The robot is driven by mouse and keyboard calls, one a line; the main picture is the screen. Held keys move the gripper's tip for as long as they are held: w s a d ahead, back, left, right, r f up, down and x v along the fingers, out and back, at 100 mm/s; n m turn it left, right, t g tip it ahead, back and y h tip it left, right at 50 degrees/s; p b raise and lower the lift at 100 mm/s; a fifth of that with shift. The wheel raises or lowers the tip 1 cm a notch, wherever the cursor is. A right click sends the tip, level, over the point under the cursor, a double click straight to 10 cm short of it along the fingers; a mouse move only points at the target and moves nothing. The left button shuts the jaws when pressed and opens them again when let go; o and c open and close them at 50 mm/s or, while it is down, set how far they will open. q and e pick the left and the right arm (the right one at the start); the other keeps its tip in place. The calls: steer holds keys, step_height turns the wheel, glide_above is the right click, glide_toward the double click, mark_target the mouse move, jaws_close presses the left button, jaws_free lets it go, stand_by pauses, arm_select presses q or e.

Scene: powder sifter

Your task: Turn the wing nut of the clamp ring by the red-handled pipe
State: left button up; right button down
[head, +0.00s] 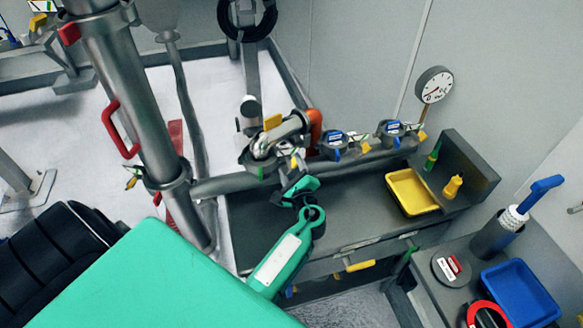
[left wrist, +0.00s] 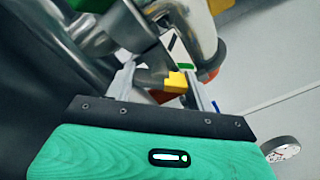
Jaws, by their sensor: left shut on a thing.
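The steel pipe with a red handle (head: 117,130) stands at the left in the head view. A clamp ring (head: 165,178) with a small yellow, green and white piece (head: 132,178) is around its lower part. My left gripper (head: 294,164) is to its right, at the clamp (head: 258,160) on the bent pipe. In the left wrist view, my left gripper (left wrist: 165,75) has its fingers on either side of a yellow wing nut (left wrist: 178,82) and a white-green piece (left wrist: 175,46). It is shut on the wing nut, with the fingertips partly hidden. My right gripper is not in view.
An orange elbow (head: 314,128) and blue-marked clamps (head: 334,145) lie right of the gripper along the pipe. A yellow tray (head: 398,200), a gauge (head: 433,85) and a blue tray (head: 528,282) are farther right. White floor shows at the left.

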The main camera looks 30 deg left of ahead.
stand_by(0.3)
arm_select(q)
steer(key=o, duration=1)
steer(key=v, duration=1.3)
steer(key=shift+s+d, duration=0.25)
steer(key=shift+s, duration=0.05)
